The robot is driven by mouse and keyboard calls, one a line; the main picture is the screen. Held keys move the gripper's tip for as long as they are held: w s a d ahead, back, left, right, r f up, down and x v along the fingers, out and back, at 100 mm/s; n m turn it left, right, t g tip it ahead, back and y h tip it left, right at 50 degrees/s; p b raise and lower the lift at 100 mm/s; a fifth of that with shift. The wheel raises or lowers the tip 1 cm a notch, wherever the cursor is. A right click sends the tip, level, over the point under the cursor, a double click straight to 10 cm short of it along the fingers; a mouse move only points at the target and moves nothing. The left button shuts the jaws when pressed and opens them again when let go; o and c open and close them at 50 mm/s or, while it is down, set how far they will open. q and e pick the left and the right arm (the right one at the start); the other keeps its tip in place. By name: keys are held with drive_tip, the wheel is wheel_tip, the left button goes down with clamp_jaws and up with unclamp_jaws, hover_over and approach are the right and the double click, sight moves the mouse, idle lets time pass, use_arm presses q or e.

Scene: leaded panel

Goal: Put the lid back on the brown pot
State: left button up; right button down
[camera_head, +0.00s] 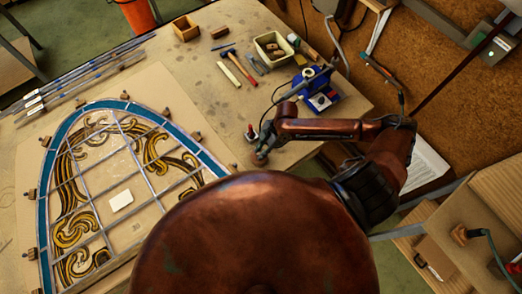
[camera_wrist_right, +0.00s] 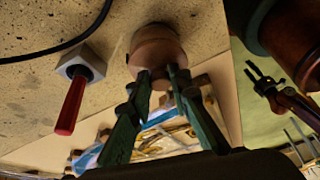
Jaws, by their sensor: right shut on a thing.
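My right gripper (camera_head: 261,157) reaches over the table near its front right edge in the head view. In the right wrist view its green fingers (camera_wrist_right: 161,77) are shut on a small part at the near side of a round brown thing (camera_wrist_right: 158,44). I take this to be the brown pot with its lid at the fingertips; the seam between them cannot be made out. Whether the lid touches the pot cannot be told. My left gripper (camera_wrist_right: 258,75) shows small at the right of the wrist view, its prongs apart and empty; it is outside the head view.
A red-handled tool on a grey block (camera_wrist_right: 80,66) stands close beside the brown thing.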

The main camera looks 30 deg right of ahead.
drive_tip(key=shift+p, duration=0.4)
idle(0.6)
idle(0.3)
drive_tip(key=c, duration=1.7)
unclamp_jaws()
drive_tip(key=shift+o, duration=0.5)
drive_tip(key=o, duration=0.4)
